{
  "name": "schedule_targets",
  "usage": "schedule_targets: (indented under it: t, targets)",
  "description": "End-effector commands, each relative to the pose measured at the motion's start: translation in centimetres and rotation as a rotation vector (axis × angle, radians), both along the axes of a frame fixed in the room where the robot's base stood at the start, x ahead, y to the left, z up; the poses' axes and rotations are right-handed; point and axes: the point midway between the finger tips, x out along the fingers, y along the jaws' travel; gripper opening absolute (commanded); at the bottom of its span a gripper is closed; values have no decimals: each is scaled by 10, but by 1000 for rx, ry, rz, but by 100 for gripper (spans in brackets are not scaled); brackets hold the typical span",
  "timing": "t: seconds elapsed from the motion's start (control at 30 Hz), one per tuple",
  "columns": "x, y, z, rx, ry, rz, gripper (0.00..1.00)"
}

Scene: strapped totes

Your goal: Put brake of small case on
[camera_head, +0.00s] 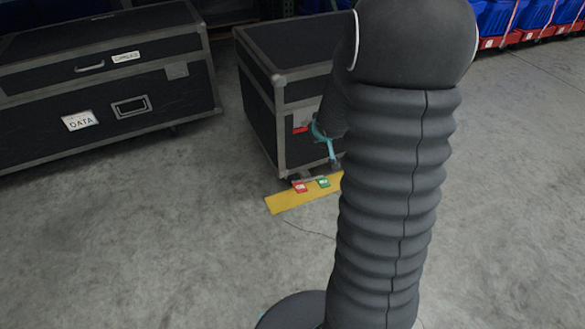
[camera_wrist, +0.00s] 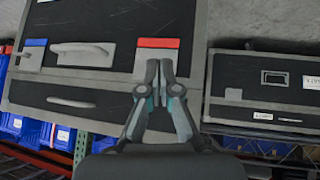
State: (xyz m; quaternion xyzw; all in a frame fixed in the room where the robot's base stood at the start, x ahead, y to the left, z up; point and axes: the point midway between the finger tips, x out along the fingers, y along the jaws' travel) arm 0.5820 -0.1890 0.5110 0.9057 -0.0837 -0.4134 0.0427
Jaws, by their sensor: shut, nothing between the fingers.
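The small case (camera_head: 258,108) is a black box with grey metal edges, standing on the floor in the middle of the head view. The wrist view looks upside down and shows the small case (camera_wrist: 120,80) with a handle (camera_wrist: 82,54) and a red-edged plate (camera_wrist: 157,43). My gripper (camera_wrist: 160,64) is shut and empty, its tips in front of that plate; touching cannot be told. It also shows in the head view (camera_head: 333,160), partly hidden by my arm.
A large black case (camera_head: 110,85) labelled DATA stands at the left; it also shows in the wrist view (camera_wrist: 265,85). Blue bins (camera_head: 515,18) on red bases stand at the back right.

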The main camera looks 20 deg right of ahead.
Motion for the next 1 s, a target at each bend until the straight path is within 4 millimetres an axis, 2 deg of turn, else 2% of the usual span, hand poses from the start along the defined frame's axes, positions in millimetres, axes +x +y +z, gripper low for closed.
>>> schedule_targets:
  t: [0.03,0.13,0.3,0.4,0.5,0.6,0.7,1.0]
  targets:
    - [6,-8,-23,19,2,10,0]
    - [17,-18,-62,65,-12,40,0]
    - [24,-27,-129,171,-36,89,0]
    - [23,-28,-162,236,-51,113,0]
    - [20,-27,-186,292,-62,130,0]
    - [17,-25,-202,330,-72,141,0]
    - [16,-24,-209,350,-77,147,0]
    - [15,-23,-210,355,-78,149,0]
